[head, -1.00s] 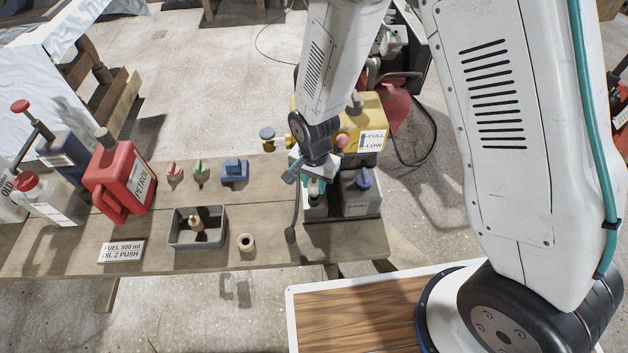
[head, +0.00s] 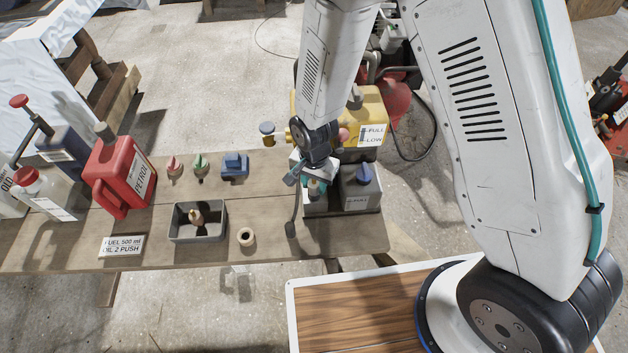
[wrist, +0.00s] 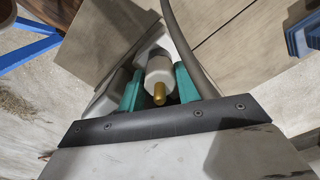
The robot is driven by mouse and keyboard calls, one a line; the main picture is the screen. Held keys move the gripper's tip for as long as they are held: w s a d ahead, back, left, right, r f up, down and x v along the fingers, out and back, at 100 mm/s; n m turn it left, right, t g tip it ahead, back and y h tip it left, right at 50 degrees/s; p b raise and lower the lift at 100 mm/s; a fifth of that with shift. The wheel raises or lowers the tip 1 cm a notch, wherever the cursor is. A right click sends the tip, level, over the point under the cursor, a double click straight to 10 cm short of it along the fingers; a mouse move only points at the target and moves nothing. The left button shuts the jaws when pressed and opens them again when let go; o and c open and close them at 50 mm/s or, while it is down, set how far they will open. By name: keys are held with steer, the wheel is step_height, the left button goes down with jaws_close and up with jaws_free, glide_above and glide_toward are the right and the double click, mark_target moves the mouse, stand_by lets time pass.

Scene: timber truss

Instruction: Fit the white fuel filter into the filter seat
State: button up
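The white fuel filter (wrist: 158,71) is a white cylinder with a brass tip, between the teal fingers of my gripper (wrist: 159,88) in the wrist view. Both fingers lie against its sides, so my gripper looks shut on it. In the head view my gripper (head: 315,183) is at the left part of the grey unit (head: 316,204), beside its blue-knobbed section labelled "2-PULL". The filter seat itself is hidden by my gripper and the filter, and I cannot tell how deep the filter sits.
A dark hose (head: 294,205) hangs close to my gripper. A yellow tank (head: 371,110) stands behind. A red petrol can (head: 117,180) stands further left.

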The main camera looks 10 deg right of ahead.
steer(key=o, duration=0.3)
step_height(320, 180, up, 8)
steer(key=shift+f, duration=0.1)
stand_by(0.4)
steer(key=s+d+r+n, duration=0.2)
steer(key=s+d+r, duration=0.4)
steer(key=r, duration=0.4)
steer(key=s+d+r+n+t, duration=0.1)
steer(key=s+d+r+n, duration=0.1)
steer(key=s+d+r, duration=0.5)
steer(key=s+d+r+n, duration=0.2)
steer(key=s+d+r, duration=0.4)
steer(key=r, duration=0.7)
steer(key=shift+s+d+r, duration=0.25)
steer(key=shift+s+d, duration=0.05)
steer(key=shift+d, duration=0.4)
